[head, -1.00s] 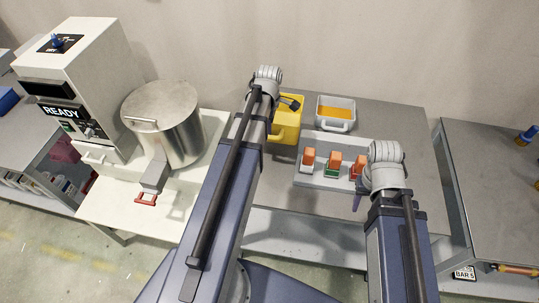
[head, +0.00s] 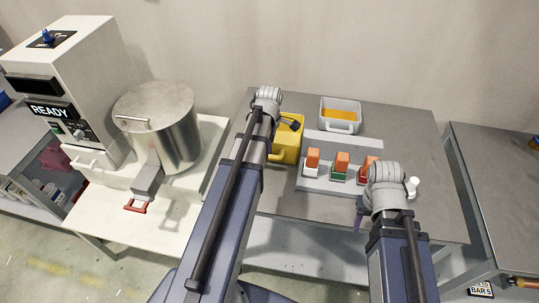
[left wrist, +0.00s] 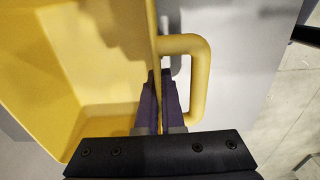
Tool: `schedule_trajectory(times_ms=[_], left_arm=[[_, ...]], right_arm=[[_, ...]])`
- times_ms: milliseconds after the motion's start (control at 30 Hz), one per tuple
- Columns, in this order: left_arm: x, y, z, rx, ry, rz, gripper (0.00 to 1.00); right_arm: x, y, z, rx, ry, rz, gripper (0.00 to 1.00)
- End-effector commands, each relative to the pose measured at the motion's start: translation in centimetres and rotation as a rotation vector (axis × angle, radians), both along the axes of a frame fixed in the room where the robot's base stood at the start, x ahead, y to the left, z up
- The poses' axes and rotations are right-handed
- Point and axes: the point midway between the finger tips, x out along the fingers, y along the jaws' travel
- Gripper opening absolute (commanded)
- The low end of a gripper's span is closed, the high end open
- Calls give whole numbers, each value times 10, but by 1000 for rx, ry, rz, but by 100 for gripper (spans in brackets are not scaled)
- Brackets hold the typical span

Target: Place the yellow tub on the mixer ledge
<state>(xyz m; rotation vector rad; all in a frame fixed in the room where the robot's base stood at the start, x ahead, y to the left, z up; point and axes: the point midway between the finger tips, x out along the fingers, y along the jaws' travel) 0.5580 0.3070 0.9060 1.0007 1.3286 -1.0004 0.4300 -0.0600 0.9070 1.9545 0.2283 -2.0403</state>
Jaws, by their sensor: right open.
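The yellow tub (head: 287,148) is at the back left of the grey table, with its D-shaped handle (left wrist: 203,75) in the left wrist view. My left gripper (left wrist: 160,84) is at the handle side. Its purple fingers are close together on either side of the tub's wall, one in the handle gap. In the head view my left wrist hides part of the tub, and I cannot tell whether the tub touches the table. The white mixer (head: 85,75) stands left with a pale ledge (head: 205,165) around its steel pot (head: 160,125). My right gripper (head: 360,212) is open near the rack, mostly hidden by its wrist.
A grey tub (head: 340,118) with orange contents stands right of the yellow tub. A grey rack (head: 318,186) holds orange-topped blocks before it. A white bottle (head: 412,187) stands by my right wrist.

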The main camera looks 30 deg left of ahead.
Motion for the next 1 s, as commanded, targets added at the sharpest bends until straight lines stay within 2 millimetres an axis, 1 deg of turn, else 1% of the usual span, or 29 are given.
schedule_trajectory(times_ms=[233, 367, 400, 600, 667, 1000], left_arm=[[0, 0, 0, 0, 0, 0, 0], [0, 0, -4, 0, 0, 0, 0], [0, 0, -3, 0, 0, 0, 7], [0, 0, -2, 0, 0, 0, 30], [0, 0, -2, 0, 0, 0, 35], [0, 0, 0, 0, 0, 0, 35]], right_arm=[[0, 0, 0, 0, 0, 0, 50], [0, 0, -4, 0, 0, 0, 50], [0, 0, -3, 0, 0, 0, 50], [0, 0, -3, 0, 0, 0, 50], [0, 0, -3, 0, 0, 0, 50], [0, 0, 0, 0, 0, 0, 50]])
